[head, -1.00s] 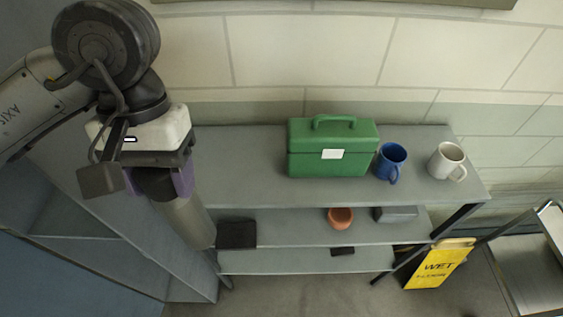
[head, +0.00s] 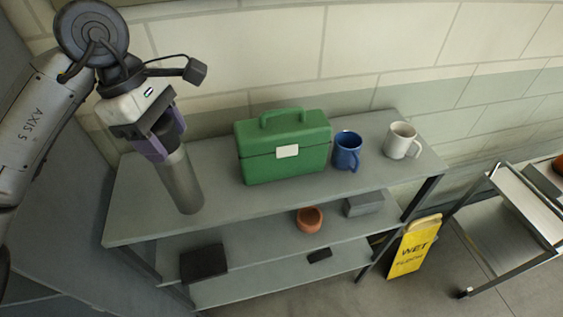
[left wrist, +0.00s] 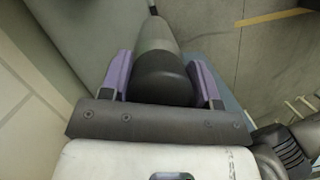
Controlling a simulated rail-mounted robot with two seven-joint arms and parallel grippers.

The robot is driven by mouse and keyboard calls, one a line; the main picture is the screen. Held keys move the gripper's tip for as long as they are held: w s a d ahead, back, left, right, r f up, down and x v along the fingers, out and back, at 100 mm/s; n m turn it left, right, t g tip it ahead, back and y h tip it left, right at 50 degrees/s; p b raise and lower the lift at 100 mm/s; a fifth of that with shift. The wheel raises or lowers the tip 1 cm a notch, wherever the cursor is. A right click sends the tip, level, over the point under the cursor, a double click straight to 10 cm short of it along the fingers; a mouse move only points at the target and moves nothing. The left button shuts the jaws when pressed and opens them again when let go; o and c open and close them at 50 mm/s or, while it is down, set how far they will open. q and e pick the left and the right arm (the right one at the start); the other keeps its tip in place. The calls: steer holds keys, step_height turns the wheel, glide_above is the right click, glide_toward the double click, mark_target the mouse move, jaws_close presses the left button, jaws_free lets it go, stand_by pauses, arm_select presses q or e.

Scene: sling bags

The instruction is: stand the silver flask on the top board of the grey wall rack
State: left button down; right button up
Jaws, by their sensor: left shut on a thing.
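The silver flask (head: 181,183) has a grey metal body and a dark cap. My left gripper (head: 160,142) is shut on it near the cap, with its purple fingers on either side. The flask hangs slightly tilted, its lower end in front of the left part of the top board of the grey wall rack (head: 225,207). I cannot tell whether its base touches the board. In the left wrist view the flask (left wrist: 155,38) sits between the two purple fingers (left wrist: 165,78). My right gripper is not in view.
On the top board stand a green toolbox (head: 284,148), a blue mug (head: 346,150) and a white mug (head: 401,140). Lower boards hold an orange pot (head: 309,219), a grey box (head: 364,204) and dark items. A yellow wet floor sign (head: 413,247) and a cart (head: 515,205) are right.

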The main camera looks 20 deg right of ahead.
arm_select(q)
steer(key=w+a+n+t+y, duration=0.1)
steer(key=w+a+n+t, duration=0.2)
steer(key=n, duration=1.7)
steer(key=w+t, duration=0.1)
steer(key=w, duration=0.2)
steer(key=shift+w+r+n+y, duration=0.25)
steer(key=shift+w+n+y, duration=0.05)
steer(key=shift+w, duration=0.1)
steer(key=w+a+f+p, duration=0.5)
steer(key=a+f, duration=0.5)
steer(key=f, duration=0.1)
steer(key=shift+a, duration=0.2)
steer(key=shift+f, duration=0.1)
steer(key=shift+c, duration=1.7)
jaws_free()
steer(key=shift+f, duration=0.1)
